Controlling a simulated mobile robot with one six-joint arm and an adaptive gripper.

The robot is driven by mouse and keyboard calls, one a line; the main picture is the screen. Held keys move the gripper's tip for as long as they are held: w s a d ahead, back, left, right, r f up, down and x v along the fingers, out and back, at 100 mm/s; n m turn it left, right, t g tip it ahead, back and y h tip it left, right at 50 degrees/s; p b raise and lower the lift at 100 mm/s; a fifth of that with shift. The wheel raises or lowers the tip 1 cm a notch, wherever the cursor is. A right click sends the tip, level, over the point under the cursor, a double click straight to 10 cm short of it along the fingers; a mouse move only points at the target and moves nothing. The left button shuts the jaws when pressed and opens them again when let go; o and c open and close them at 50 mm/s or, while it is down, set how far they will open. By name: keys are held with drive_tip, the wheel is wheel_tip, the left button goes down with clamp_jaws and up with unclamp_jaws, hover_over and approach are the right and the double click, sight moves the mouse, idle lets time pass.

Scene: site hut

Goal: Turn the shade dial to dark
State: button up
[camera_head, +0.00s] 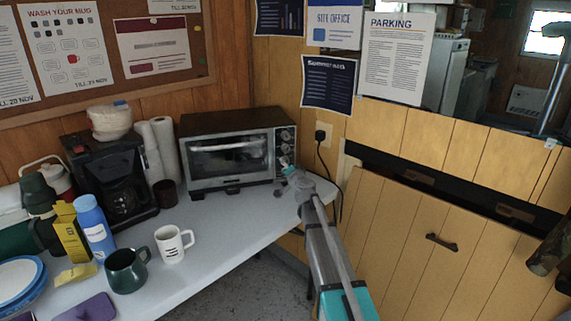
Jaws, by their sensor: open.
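The toaster oven (228,150) stands on the white table at the back, its glass door closed. Its control panel runs down the right side of the front, with a column of small dials (285,135). I cannot read their labels or tell which one is the shade dial or where it points. My arm reaches in from the lower right. My gripper (285,173) is open in front of the lower part of the panel and hides some of it. I cannot tell whether it touches a dial.
A coffee maker (108,178), paper towel rolls (162,148) and a dark cup (167,194) stand left of the oven. A white mug (172,246), green mug (126,271) and blue bottle (94,228) are nearer. The tabletop (225,217) before the oven is clear.

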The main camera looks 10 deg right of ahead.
drive_tip(key=shift+w+a, duration=0.15)
drive_tip(key=shift+w, duration=1)
